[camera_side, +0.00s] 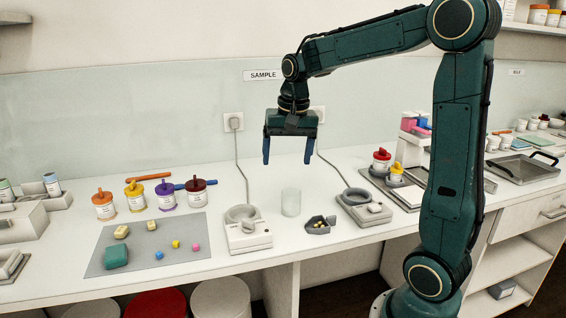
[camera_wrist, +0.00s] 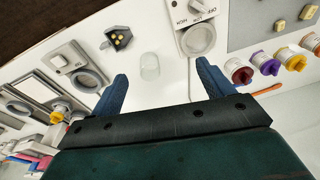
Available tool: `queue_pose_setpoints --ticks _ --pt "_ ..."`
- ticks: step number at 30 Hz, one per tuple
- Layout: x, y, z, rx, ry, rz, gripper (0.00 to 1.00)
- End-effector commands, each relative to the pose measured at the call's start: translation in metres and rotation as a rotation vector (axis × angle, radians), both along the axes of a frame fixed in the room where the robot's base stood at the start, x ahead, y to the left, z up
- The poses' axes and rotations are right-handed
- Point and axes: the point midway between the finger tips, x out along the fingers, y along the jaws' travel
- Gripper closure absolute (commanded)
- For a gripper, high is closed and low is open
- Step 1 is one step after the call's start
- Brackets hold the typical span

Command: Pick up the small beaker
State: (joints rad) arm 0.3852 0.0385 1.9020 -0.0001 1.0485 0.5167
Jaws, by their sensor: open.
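The small beaker (camera_side: 291,202) is a clear, frosted-looking cylinder standing upright on the white bench, between two white devices. It also shows in the wrist view (camera_wrist: 149,66), beyond and between my fingers. My gripper (camera_side: 288,160) is open and empty, its blue fingers pointing down, above the bench and apart from the beaker. In the wrist view the gripper (camera_wrist: 161,82) shows both fingers spread with nothing between them.
A white device with a round top (camera_side: 247,236) stands left of the beaker, another (camera_side: 364,208) to its right. A small dark tray with yellow bits (camera_side: 319,225) is close by. A grey mat (camera_side: 104,247) with coloured blocks and several lidded jars lie further left.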

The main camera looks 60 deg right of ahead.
Motion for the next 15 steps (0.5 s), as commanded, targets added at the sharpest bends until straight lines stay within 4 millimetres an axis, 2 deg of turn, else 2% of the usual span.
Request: queue_pose_setpoints --ticks 1,9,15 --pt "0.007 -0.011 -0.007 0.01 0.016 -0.042 0.2" --pt "0.033 -0.067 -0.04 0.057 0.086 -0.264 0.2" --pt "0.041 -0.096 -0.06 0.079 0.119 -0.374 0.2"
